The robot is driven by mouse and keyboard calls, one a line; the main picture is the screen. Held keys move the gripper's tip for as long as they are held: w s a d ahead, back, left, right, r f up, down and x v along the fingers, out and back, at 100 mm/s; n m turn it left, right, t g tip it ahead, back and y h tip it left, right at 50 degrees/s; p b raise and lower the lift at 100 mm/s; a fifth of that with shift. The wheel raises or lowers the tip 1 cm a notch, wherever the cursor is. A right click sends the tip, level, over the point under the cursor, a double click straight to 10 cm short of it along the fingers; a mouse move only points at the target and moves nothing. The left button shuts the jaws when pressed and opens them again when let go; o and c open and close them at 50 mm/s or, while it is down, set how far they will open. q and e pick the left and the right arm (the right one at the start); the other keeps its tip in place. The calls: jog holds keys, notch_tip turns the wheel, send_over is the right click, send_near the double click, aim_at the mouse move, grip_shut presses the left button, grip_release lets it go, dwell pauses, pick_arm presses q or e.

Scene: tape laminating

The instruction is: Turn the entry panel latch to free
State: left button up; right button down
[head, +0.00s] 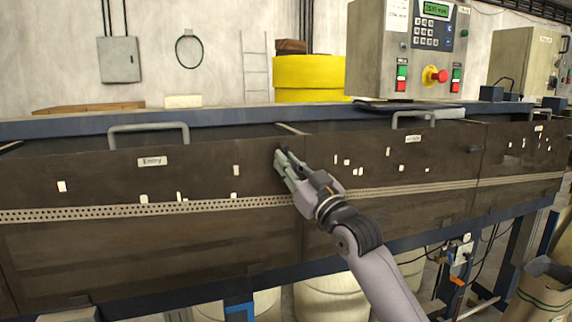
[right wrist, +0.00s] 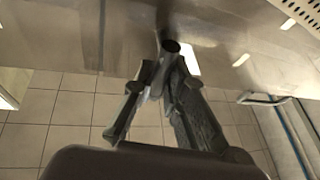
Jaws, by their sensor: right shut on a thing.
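The entry panel (head: 100,170) is a dark brown cover with an "Entry" label (head: 150,161) and a grey handle (head: 148,128) at its top edge. My right gripper (head: 282,160) is at the panel's right end, by the seam with the neighbouring panel. It is shut on the latch, a small dark round-ended piece (right wrist: 171,46) that shows between the fingertips (right wrist: 163,70) in the right wrist view. The gripper mostly hides the latch in the head view, so its turn angle cannot be told. My left gripper is not in view.
A perforated strip (head: 90,213) runs along the machine front below the gripper. A middle panel (head: 420,160) with its own handle (head: 412,115) adjoins on the right. A control box (head: 408,45) with a red button (head: 435,75) stands above. Tiled floor (right wrist: 60,120) lies below.

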jog(key=shift+m+t+h, duration=0.3)
jog(key=shift+m, duration=0.6)
jog(key=shift+d, duration=0.1)
jog(key=c, duration=1.6)
grip_release()
jog(key=shift+w, duration=0.1)
jog(key=v, duration=1.2)
jog(key=shift+f, duration=0.15)
